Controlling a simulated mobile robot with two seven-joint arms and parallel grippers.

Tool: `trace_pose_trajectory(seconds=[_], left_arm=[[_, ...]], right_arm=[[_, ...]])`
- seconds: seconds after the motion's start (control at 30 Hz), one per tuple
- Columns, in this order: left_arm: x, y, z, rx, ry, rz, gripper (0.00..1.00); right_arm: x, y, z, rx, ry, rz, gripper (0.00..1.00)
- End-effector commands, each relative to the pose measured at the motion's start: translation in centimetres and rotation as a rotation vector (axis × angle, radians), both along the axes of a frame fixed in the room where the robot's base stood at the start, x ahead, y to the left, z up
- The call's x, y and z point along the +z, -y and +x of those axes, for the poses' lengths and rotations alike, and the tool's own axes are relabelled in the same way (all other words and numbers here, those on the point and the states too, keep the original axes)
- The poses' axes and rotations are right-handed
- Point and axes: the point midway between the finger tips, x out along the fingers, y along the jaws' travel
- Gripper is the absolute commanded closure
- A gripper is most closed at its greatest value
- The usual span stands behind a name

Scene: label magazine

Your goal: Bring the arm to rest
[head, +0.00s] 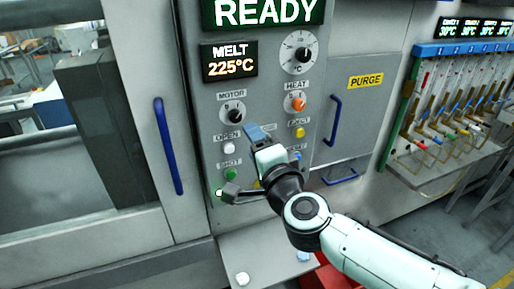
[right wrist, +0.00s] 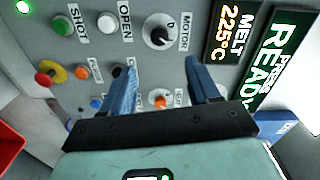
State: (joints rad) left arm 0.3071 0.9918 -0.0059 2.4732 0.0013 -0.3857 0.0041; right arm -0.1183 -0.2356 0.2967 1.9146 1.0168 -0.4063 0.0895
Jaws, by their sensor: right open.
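My right arm comes in from the lower right in the head view. My right gripper (head: 258,134) is in front of the machine's control panel (head: 268,82), over its lower middle. In the right wrist view the two blue fingers of the gripper (right wrist: 158,76) stand wide apart with nothing between them but panel behind. The motor knob (right wrist: 160,31) lies beyond the fingers, and the orange heat knob (right wrist: 160,101) shows between them. I cannot tell how close the fingertips are to the panel. My left gripper is not in view.
A red-and-yellow stop button (right wrist: 50,73) is on the panel. A purge door (head: 368,112) with a blue handle (head: 333,121) is right of the panel. A rack of hoses (head: 455,100) stands farther right. A blue-handled sliding door (head: 167,140) is left. A red bin (head: 322,278) sits below.

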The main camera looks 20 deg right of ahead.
Motion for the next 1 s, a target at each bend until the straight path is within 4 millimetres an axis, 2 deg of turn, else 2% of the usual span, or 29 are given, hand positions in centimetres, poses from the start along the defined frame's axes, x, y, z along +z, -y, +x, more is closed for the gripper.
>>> trace_pose_trajectory(seconds=[0.13,0.5,0.57,0.63,0.67,0.77,0.87,0.9,0.97,1.0], left_arm=[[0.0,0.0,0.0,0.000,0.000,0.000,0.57],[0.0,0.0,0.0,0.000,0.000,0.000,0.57],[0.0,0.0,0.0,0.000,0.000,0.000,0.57],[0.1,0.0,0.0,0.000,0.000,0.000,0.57],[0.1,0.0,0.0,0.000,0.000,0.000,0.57],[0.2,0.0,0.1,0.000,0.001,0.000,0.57],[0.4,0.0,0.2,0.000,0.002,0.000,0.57],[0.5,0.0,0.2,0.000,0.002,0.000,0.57],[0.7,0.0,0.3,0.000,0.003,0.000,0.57],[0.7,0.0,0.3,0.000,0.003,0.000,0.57]], right_arm=[[0.0,0.0,-0.6,0.000,0.000,0.000,0.39],[0.0,0.0,-0.6,0.001,0.000,0.000,0.39],[-0.4,0.0,-0.4,0.001,-0.007,-0.005,0.39],[-1.7,0.0,0.2,0.002,-0.031,-0.025,0.39],[-2.7,-0.1,0.6,0.004,-0.048,-0.038,0.39],[-7.9,-0.1,2.5,0.016,-0.139,-0.109,0.39],[-15.2,-0.1,4.1,0.044,-0.262,-0.204,0.39],[-18.3,-0.1,4.4,0.061,-0.314,-0.243,0.39],[-22.9,0.0,4.6,0.090,-0.392,-0.300,0.39],[-26.0,0.0,4.5,0.113,-0.443,-0.335,0.39]])
